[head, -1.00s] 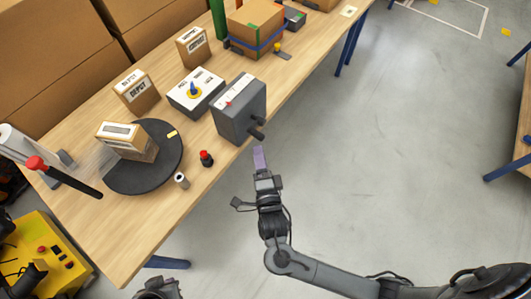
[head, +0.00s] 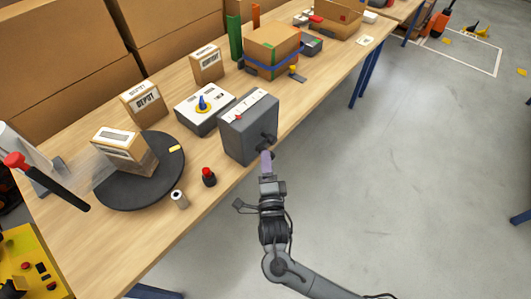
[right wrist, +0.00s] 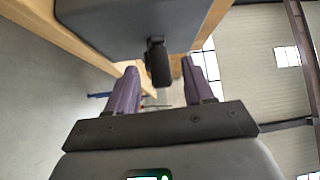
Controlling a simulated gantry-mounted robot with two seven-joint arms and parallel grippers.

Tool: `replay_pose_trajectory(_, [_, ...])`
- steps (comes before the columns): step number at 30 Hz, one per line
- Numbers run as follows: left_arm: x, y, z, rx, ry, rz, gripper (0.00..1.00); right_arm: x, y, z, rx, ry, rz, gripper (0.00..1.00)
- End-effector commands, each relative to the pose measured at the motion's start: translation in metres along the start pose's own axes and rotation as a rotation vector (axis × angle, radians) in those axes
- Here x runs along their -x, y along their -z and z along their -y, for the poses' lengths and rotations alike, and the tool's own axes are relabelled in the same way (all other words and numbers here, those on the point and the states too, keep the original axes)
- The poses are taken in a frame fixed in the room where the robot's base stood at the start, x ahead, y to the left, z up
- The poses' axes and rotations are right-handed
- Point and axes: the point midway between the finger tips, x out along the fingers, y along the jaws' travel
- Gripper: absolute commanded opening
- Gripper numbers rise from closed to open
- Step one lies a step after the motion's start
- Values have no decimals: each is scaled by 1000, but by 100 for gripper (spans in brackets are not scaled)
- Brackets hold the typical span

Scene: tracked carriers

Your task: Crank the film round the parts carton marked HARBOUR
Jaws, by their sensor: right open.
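The carton (head: 125,150) stands on the black turntable (head: 140,194); its label is too small to read. A hazy strip of clear film (head: 88,160) seems to run from the white film roll (head: 22,148) to the carton. The grey crank box (head: 246,130) stands at the table's front edge, its dark crank handle (head: 269,139) facing the aisle. My right gripper (head: 266,158) is open at the handle. In the right wrist view the handle (right wrist: 158,62) lies between the purple fingers (right wrist: 160,75), with gaps showing. My left gripper is out of view.
Two cartons marked DEPOT (head: 145,102) (head: 207,64) stand behind a white-topped box with a blue knob (head: 204,107). A red-topped button (head: 208,177) and a small roll (head: 179,199) lie near the front edge. The aisle floor (head: 400,180) is clear.

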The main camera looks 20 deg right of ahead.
Motion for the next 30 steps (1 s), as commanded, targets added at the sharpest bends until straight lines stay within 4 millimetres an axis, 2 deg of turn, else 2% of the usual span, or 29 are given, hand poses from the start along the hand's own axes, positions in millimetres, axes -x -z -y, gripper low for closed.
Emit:
replay_pose_trajectory(3, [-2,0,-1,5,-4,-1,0,-18,1,0,2,2,-2,52])
replay_pose_trajectory(9, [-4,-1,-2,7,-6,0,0,-35,0,-1,2,0,0,52])
replay_pose_trajectory(21, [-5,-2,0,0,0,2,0,-40,0,0,0,-1,0,52])
replay_pose_trajectory(23, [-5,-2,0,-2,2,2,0,-40,0,0,0,-1,0,45])
replay_pose_trajectory(30, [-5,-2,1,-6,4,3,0,-40,0,0,0,-1,0,8])
